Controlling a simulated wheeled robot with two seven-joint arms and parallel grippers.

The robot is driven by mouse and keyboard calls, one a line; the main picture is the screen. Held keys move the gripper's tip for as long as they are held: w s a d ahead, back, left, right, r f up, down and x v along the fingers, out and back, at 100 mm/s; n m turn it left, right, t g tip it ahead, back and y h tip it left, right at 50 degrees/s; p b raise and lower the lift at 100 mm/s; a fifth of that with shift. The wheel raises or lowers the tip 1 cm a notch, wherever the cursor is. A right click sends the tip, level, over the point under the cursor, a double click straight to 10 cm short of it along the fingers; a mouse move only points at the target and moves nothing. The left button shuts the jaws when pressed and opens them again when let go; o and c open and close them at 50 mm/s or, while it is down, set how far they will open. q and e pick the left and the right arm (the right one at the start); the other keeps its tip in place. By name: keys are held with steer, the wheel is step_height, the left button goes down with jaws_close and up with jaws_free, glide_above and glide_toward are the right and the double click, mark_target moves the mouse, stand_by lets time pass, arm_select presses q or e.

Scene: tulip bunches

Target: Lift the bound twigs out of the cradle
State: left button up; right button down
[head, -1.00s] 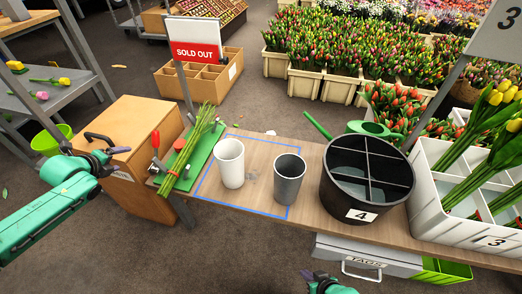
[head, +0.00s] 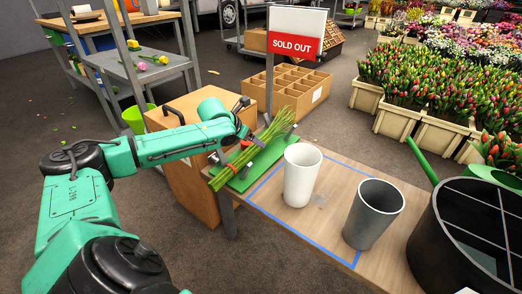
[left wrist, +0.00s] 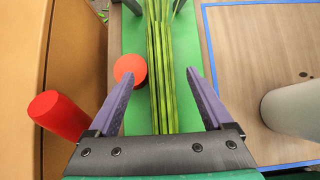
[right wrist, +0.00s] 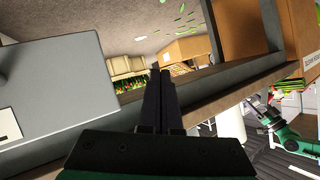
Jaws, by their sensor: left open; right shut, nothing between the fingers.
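The bundle of long green twigs (head: 273,131) lies along a green cradle board (head: 262,169) at the left end of the table. The bundle also shows in the left wrist view (left wrist: 160,50), over the green board (left wrist: 134,38). My left gripper (head: 246,143) reaches over it from the left. Its two purple fingers (left wrist: 160,98) are open, one on each side of the stems, with visible gaps. My right gripper (right wrist: 160,75) is shut and empty, low beside the table, and is out of the head view.
A red disc (left wrist: 130,70) and a red cylinder handle (left wrist: 58,115) are left of the stems. A white cup (head: 301,178) and grey cup (head: 372,214) stand to the right near a blue tape outline (head: 290,226). A wooden cabinet (head: 190,186) stands left.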

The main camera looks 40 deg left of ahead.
arm_select(q)
steer(key=b+x, duration=0.3)
steer(key=x, duration=0.2)
steer(key=shift+w+d+f, duration=0.1)
steer(key=shift+d+f, duration=0.05)
steer(key=shift+f, duration=0.15)
steer(key=shift+w+f, duration=0.1)
steer(key=shift+w, duration=0.1)
arm_select(e)
step_height(320, 180, down, 4)
steer(key=shift+r+t, duration=0.1)
steer(key=shift+t, duration=0.3)
arm_select(q)
jaws_close()
